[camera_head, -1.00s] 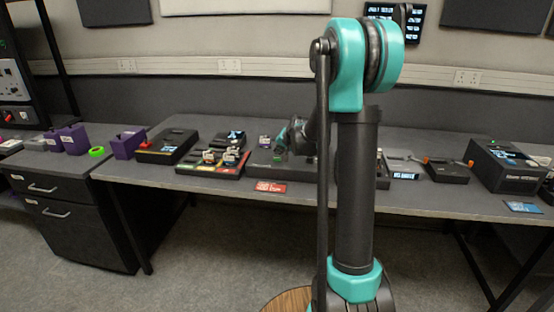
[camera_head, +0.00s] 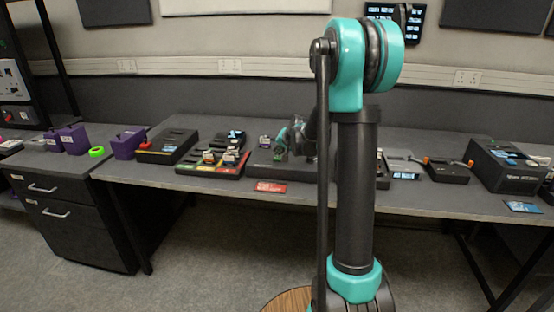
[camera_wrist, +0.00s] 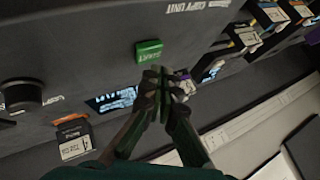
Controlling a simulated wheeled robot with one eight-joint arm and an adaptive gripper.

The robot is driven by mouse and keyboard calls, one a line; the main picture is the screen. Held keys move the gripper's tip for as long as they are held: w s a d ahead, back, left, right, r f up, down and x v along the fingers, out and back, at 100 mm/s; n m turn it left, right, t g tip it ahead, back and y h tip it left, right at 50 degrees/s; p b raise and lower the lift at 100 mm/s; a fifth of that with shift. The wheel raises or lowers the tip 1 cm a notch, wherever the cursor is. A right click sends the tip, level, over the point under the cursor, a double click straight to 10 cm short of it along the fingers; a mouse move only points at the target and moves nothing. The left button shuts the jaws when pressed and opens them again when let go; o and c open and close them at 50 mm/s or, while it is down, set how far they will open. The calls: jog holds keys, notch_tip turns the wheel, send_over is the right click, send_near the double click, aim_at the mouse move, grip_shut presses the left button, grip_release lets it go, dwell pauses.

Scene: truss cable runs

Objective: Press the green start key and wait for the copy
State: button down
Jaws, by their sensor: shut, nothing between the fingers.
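The green start key (camera_wrist: 148,50) is a small square block on the dark face of the copy unit (camera_wrist: 200,25), whose lettering reads upside down in the wrist view. My gripper (camera_wrist: 160,72) is shut and empty. Its fingertips are right beside the key, just below it in the wrist view; I cannot tell whether they touch. A lit blue display (camera_wrist: 118,98), partly hidden by my finger, lies beside the key. In the head view the copy unit (camera_head: 272,172) is a low dark box on the bench, and my gripper (camera_head: 283,146) is over it, small and partly blurred.
A black knob (camera_wrist: 20,95) and a labelled cartridge (camera_wrist: 73,136) are on the left in the wrist view. A coloured tray with modules (camera_head: 210,168) stands left of the unit. A red card (camera_head: 271,187) lies in front. My arm hides the bench's middle right.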

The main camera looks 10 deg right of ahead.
aim_at(278, 158)
jog(key=shift+f, duration=0.1)
jog(key=shift+f, duration=0.25)
jog(key=shift+f, duration=0.55)
dwell(0.7)
jog(key=shift+r, duration=0.95)
jog(key=shift+r, duration=2.55)
